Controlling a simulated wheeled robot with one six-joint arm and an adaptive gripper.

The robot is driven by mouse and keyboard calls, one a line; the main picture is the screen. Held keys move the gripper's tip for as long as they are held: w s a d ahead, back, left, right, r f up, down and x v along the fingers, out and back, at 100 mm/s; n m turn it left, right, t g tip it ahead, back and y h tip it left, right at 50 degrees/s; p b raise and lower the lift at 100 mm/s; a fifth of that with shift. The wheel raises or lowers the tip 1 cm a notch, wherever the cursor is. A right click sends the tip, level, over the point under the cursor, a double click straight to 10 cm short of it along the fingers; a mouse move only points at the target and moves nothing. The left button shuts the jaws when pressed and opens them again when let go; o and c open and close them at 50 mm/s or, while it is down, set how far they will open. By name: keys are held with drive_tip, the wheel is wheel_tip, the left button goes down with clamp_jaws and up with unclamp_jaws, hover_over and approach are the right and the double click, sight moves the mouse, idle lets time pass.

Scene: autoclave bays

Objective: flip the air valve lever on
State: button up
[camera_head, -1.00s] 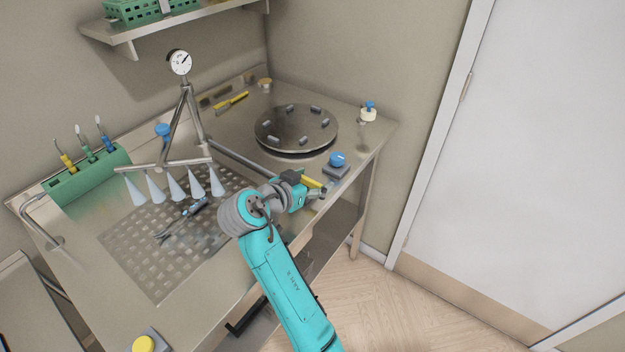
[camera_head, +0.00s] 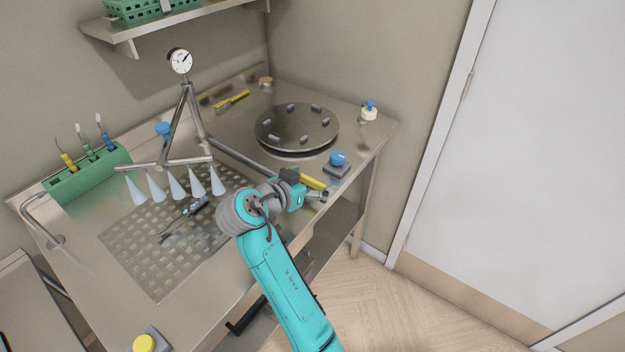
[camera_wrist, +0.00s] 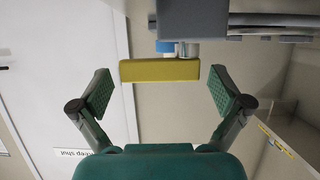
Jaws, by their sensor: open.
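The valve lever is a yellow bar. In the wrist view the lever (camera_wrist: 160,70) lies crosswise, just beyond the gap between my fingertips, below a grey block-like body (camera_wrist: 194,20). In the head view the yellow lever (camera_head: 313,183) shows at the bench's front edge, partly behind my wrist. My gripper (camera_wrist: 165,91) is open and empty, with one green finger pad to each side of the lever's ends. I see no contact between pads and lever. In the head view my gripper (camera_head: 308,196) is largely hidden by my wrist.
A blue knob (camera_head: 338,158) on a grey base stands right of the lever. A round metal plate (camera_head: 297,128) lies behind it. A pipe stand with a gauge (camera_head: 180,61) and several cones rises at left. A white door (camera_head: 500,170) is at right.

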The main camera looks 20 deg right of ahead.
drive_tip(key=v, duration=1.1)
drive_tip(key=shift+s+a, duration=0.25)
